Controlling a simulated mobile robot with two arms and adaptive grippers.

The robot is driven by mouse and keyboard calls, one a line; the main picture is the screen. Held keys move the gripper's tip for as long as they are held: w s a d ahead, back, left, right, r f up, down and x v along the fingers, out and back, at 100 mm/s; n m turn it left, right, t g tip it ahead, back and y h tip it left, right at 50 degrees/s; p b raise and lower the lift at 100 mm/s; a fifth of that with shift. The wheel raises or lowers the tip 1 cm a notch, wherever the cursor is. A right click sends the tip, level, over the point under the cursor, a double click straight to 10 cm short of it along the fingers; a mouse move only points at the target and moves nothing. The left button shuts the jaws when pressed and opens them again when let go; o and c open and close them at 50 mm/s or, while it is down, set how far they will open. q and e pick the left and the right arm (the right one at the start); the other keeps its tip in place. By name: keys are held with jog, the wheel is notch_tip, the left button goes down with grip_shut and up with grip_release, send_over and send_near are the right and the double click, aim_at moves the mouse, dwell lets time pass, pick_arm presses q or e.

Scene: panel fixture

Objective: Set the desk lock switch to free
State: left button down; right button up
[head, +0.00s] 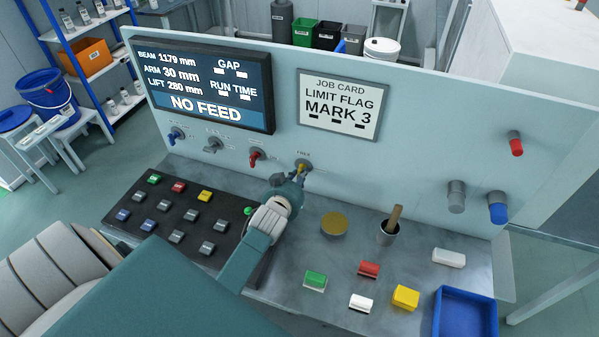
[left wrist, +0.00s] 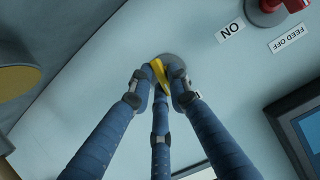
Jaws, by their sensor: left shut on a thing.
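The yellow switch (head: 301,167) sits on the upright panel, at the right end of a row of knobs. A small label reading FREE (head: 303,154) is just above it. My left gripper (head: 290,180) is at the panel, shut on the yellow switch. In the left wrist view the fingers (left wrist: 161,88) close around the yellow lever (left wrist: 159,74), which stands on a round grey base (left wrist: 172,62). The fingers hide part of the lever, and I cannot tell its exact setting. My right gripper is not in view.
A red switch (head: 256,155) is left of the yellow one; its labels read ON and FEED OFF in the left wrist view. A screen (head: 210,85) shows NO FEED.

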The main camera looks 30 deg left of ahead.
pick_arm(q)
jog(key=shift+n+h+p, duration=0.3)
jog(key=shift+n+p, duration=0.05)
jog(key=shift+n, duration=0.05)
dwell(0.4)
jog(key=c, duration=1.7)
grip_release()
jog(key=shift+o, duration=0.2)
jog(key=shift+s, duration=0.1)
jog(key=v, duration=1.2)
